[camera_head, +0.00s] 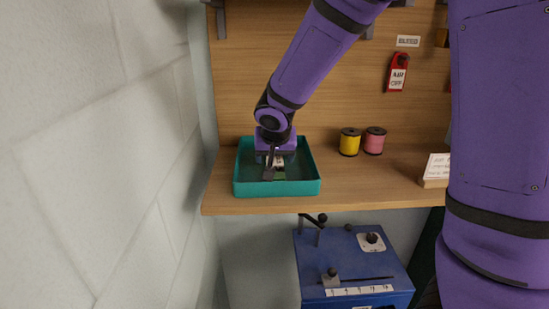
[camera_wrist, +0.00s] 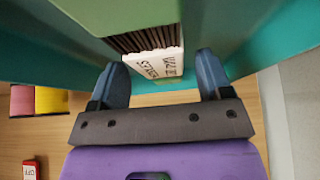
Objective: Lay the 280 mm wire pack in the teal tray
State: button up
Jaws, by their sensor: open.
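The teal tray (camera_head: 277,190) sits on the wooden shelf at the left, and its teal walls also show in the wrist view (camera_wrist: 272,48). A wire pack (camera_wrist: 125,14) with a green wrap, dark strands and a white label end shows in the wrist view; its length mark is not readable. In the head view a small green part of the pack (camera_head: 280,173) shows inside the tray outline, partly hidden by my gripper. My gripper (camera_head: 272,168) points down over the tray. Its fingers (camera_wrist: 162,75) are apart on either side of the label end, with gaps showing.
A yellow spool (camera_head: 349,142) and a pink spool (camera_head: 375,141) stand right of the tray. A red tag (camera_head: 397,72) hangs on the back board. A blue machine (camera_head: 350,262) stands below the shelf. A white card on a block (camera_head: 435,171) is farther right.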

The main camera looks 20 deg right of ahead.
jog(key=v, duration=1.1)
jog(key=shift+r, duration=0.2)
jog(key=s+d+r+n, duration=0.1)
jog(key=s+d, duration=0.1)
jog(key=s, duration=0.6)
jog(key=s+d+r+n+y, duration=0.1)
jog(key=s+d+r, duration=0.1)
jog(key=s, duration=0.6)
jog(key=s+d+r+n, duration=0.1)
jog(key=s+d, duration=0.3)
jog(key=s, duration=0.4)
jog(key=shift+d+r+n+g+y, duration=0.2)
jog(key=shift+r+n+g+y, duration=0.1)
jog(key=shift+r+y, duration=0.15)
jog(key=shift+w, duration=0.1)
